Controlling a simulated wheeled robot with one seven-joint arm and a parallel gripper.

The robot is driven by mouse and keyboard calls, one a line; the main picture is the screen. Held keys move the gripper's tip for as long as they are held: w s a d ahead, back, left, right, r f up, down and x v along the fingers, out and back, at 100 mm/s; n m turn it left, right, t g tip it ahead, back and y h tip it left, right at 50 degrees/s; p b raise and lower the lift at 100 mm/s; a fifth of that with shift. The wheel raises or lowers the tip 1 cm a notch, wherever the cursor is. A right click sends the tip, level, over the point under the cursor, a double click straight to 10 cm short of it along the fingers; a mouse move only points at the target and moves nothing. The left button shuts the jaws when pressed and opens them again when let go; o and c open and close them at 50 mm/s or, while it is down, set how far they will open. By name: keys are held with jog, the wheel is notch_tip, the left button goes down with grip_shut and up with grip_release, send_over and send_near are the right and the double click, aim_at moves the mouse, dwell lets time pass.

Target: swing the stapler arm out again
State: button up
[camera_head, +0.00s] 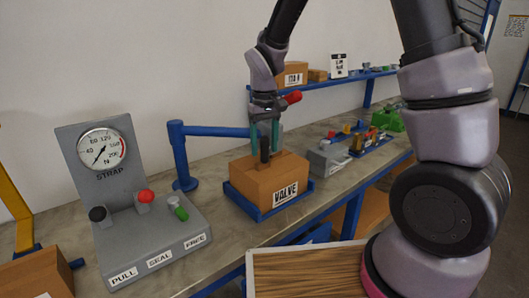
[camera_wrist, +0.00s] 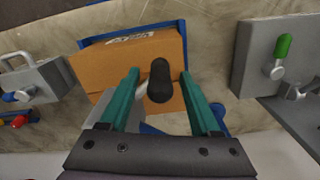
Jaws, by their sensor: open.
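The stapler arm (camera_head: 218,132) is a blue bar reaching right from a blue post (camera_head: 181,158) to above a cardboard box marked VALVE (camera_head: 270,184). A black upright handle (camera_head: 264,156) shows over the box, and in the wrist view its rounded end (camera_wrist: 160,82) lies between the fingers. My gripper (camera_head: 265,148) points down over the box, with its teal fingers open on either side of the handle. The wrist view shows gaps between handle and fingers. The handle's joint to the arm is largely hidden by my gripper.
The box sits in a blue tray (camera_head: 242,204). Left of it stands a grey STRAP console (camera_head: 160,243) with a gauge and PULL, SEAL and FREE controls. A grey padlock-like block (camera_head: 325,160) and small coloured parts stand to the right. Bare bench shows around the post.

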jog(key=shift+f, duration=1.2)
grip_shut()
dwell(0.6)
